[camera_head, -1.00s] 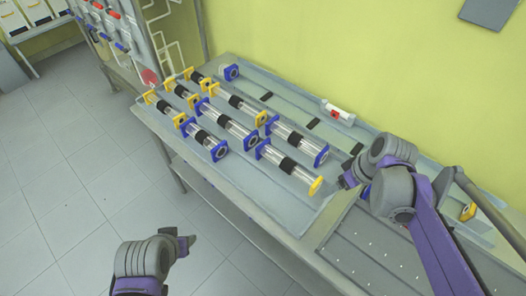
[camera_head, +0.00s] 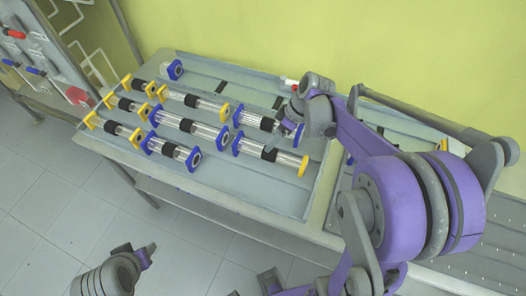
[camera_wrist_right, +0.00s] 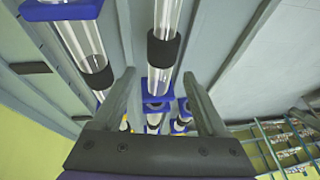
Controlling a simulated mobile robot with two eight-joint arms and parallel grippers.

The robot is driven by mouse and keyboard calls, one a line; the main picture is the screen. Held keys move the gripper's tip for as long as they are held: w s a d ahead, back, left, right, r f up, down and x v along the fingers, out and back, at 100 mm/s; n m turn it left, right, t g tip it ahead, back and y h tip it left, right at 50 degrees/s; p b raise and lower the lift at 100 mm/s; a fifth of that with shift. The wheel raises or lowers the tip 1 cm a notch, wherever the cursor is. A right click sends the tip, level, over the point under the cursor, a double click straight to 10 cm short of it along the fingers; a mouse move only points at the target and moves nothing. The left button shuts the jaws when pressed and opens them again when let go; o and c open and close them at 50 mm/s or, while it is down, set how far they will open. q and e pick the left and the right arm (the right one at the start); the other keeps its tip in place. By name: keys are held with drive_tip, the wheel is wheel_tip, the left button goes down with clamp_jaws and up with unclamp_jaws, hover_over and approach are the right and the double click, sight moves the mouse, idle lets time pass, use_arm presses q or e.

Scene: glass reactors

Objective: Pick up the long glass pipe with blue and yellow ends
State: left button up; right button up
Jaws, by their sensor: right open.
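The long glass pipe with one blue and one yellow end (camera_head: 284,159) lies at the front right of the pipe group on the tray, with a black band at its middle. My right gripper (camera_head: 288,133) is above the right-hand pipes, open and empty. In the right wrist view, a glass pipe with a black band (camera_wrist_right: 163,50) passes between the open fingers (camera_wrist_right: 160,78), its blue end (camera_wrist_right: 157,103) beyond; its other end is out of view. My left gripper (camera_head: 148,252) is low over the floor, away from the table; its jaws are too small to read.
A blue-ended pipe (camera_head: 254,121) lies just behind, partly hidden by my right arm; it also shows in the wrist view (camera_wrist_right: 82,40). Several other pipes lie to the left in the grey tray (camera_head: 235,182). The yellow wall is behind the table.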

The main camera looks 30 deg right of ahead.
sight(270, 154)
drive_tip(key=x, duration=0.6)
drive_tip(key=shift+s+f, duration=0.25)
drive_tip(key=shift+f, duration=0.1)
drive_tip(key=shift+c, duration=0.2)
clamp_jaws()
